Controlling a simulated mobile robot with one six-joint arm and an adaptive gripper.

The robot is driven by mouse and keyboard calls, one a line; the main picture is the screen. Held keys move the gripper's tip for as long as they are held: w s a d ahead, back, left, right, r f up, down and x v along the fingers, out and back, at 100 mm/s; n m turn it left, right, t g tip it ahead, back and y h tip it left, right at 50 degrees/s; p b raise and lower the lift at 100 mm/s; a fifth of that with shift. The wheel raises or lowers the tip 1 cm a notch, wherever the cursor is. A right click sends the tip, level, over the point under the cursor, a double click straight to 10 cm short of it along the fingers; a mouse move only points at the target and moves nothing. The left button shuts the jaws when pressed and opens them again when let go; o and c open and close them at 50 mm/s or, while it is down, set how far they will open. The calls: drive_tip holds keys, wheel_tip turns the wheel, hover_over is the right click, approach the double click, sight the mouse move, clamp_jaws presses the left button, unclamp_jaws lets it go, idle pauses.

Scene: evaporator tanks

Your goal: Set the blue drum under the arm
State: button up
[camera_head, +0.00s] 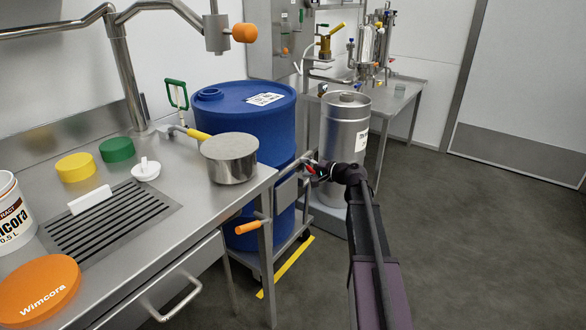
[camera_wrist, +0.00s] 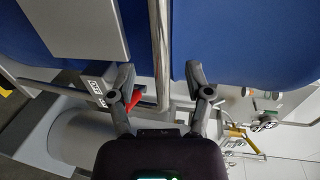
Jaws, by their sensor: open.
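The blue drum (camera_head: 232,101) stands upright in a steel wheeled frame (camera_head: 297,235), beside the right end of the steel bench. Its lower part is partly hidden by the bench and a pot. The jointed steel arm (camera_head: 160,6) is above the bench at the upper left; its end, with an orange knob (camera_head: 244,33), hangs above and behind the drum. My gripper (camera_head: 318,170) is at the drum's right side. In the wrist view, my gripper (camera_wrist: 160,82) is open, its fingers on either side of a steel bar (camera_wrist: 160,45), with the blue drum (camera_wrist: 225,30) behind.
A steel keg (camera_head: 345,135) stands close behind my gripper. The bench holds a pot (camera_head: 229,158), a yellow lid (camera_head: 75,167), a green lid (camera_head: 117,149) and an orange lid (camera_head: 40,290). A yellow stripe (camera_head: 288,265) marks the floor by the frame. The floor at right is clear.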

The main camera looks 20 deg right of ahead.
sight(295, 165)
drive_tip(key=shift+b+x, duration=0.4)
drive_tip(key=shift+x, duration=2.45)
clamp_jaws()
